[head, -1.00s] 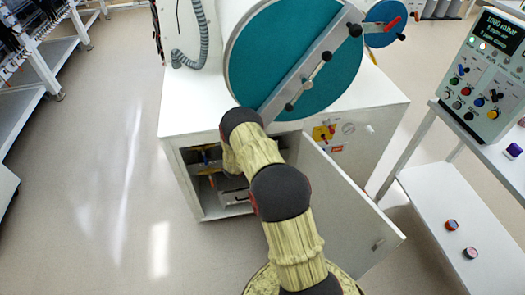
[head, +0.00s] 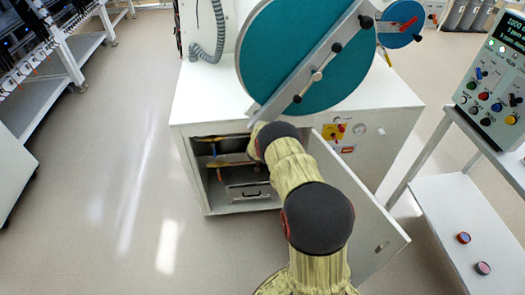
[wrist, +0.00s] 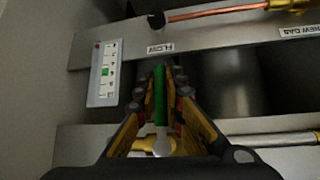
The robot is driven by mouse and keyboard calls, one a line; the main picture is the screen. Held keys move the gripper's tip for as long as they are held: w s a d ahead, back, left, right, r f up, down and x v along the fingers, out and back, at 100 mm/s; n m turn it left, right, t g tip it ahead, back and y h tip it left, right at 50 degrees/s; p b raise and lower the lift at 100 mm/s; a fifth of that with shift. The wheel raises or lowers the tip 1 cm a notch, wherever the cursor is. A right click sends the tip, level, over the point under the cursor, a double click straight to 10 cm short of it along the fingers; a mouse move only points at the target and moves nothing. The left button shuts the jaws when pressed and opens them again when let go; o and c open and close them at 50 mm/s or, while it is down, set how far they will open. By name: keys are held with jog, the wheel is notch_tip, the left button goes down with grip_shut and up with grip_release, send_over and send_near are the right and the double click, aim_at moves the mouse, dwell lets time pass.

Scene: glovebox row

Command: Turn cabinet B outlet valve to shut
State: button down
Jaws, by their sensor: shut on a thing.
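In the wrist view a green lever handle (wrist: 159,85) lies between the two fingers of my gripper (wrist: 161,78), which is shut on it. A brass-yellow valve body (wrist: 155,146) shows below the lever, between the finger bases. The lever runs nearly straight up the picture. A metal strip behind it carries a "FLOW" label (wrist: 160,48), which reads upside down. In the head view my arm reaches into the open cabinet (head: 205,187) under the glovebox with the teal round door (head: 300,50). My gripper is hidden there. No cabinet letter is readable.
The cabinet door (head: 365,220) stands open to the right of my arm. A small indicator plate (wrist: 104,73) and a copper pipe (wrist: 220,12) are near my gripper. A drawer-like box (head: 247,192) is in the cabinet. A trolley (head: 465,205) stands right; the left floor is clear.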

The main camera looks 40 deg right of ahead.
jog(key=shift+a, duration=0.1)
dwell(0.4)
jog(key=c, duration=1.9)
grip_release()
jog(key=shift+v, duration=5.95)
